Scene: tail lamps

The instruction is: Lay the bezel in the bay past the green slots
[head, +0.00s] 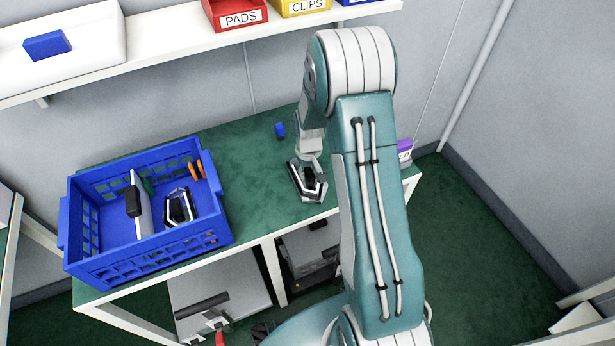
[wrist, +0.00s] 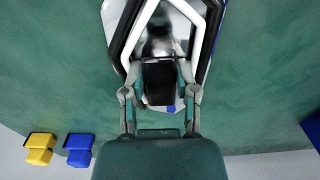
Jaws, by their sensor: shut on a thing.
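The bezel (head: 297,181), a hexagonal frame in black, white and chrome, is at my gripper (head: 310,168) over the green bench top, right of the crate. In the wrist view my gripper (wrist: 160,78) is shut on the bezel (wrist: 126,38), with a dark block-like part between the fingers. I cannot tell whether it touches the bench. The blue crate (head: 150,252) stands on the bench's left part. A white divider (head: 139,222) splits it.
A similar hexagonal frame (head: 180,207) lies in the crate right of the divider. Orange pieces (head: 196,170) show at its back right. A small blue block (head: 280,130) lies on the bench behind my gripper. A shelf (head: 170,45) with labelled bins hangs above. Bench between crate and gripper is clear.

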